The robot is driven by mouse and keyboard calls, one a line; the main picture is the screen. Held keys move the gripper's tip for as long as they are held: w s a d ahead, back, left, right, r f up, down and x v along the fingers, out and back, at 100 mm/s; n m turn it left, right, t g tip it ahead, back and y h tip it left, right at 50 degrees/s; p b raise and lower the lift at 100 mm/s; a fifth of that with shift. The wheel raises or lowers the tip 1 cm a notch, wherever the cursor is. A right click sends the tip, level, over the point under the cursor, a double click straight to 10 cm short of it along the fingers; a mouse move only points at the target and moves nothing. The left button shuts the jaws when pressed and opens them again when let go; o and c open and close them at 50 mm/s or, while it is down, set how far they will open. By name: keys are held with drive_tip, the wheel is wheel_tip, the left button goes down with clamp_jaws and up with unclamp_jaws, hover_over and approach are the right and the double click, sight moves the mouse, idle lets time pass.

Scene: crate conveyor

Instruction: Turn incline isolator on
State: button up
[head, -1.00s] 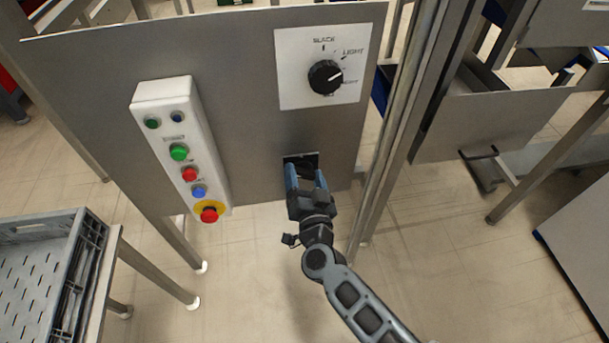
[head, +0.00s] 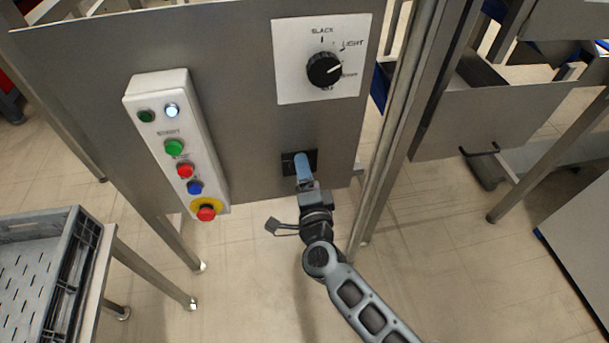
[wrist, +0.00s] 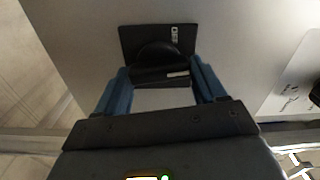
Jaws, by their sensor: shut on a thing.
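The isolator is a small black square plate (head: 288,167) low on the grey panel. It also shows in the wrist view (wrist: 135,42), with a rounded black knob (wrist: 158,56) and small white markings. My gripper (head: 302,157) reaches the plate from below. In the wrist view my gripper (wrist: 161,72) has one blue finger on each side of the knob and is shut on it. In the head view the fingers line up one behind the other and hide most of the knob.
A white button box (head: 178,143) on the panel's left has several coloured buttons and a lit pale lamp (head: 172,111). A black rotary selector (head: 324,69) sits above the isolator. A metal post (head: 391,130) stands at right, and a grey crate (head: 40,265) lies at lower left.

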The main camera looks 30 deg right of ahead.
drive_tip(key=shift+f+m, duration=0.1)
drive_tip(key=shift+m, duration=0.6)
drive_tip(key=o, duration=1)
drive_tip(key=shift+o, duration=0.2)
drive_tip(key=shift+s, duration=0.15)
drive_tip(key=v, duration=0.7)
drive_tip(key=shift+s, duration=0.25)
drive_tip(key=shift+s+a, duration=0.1)
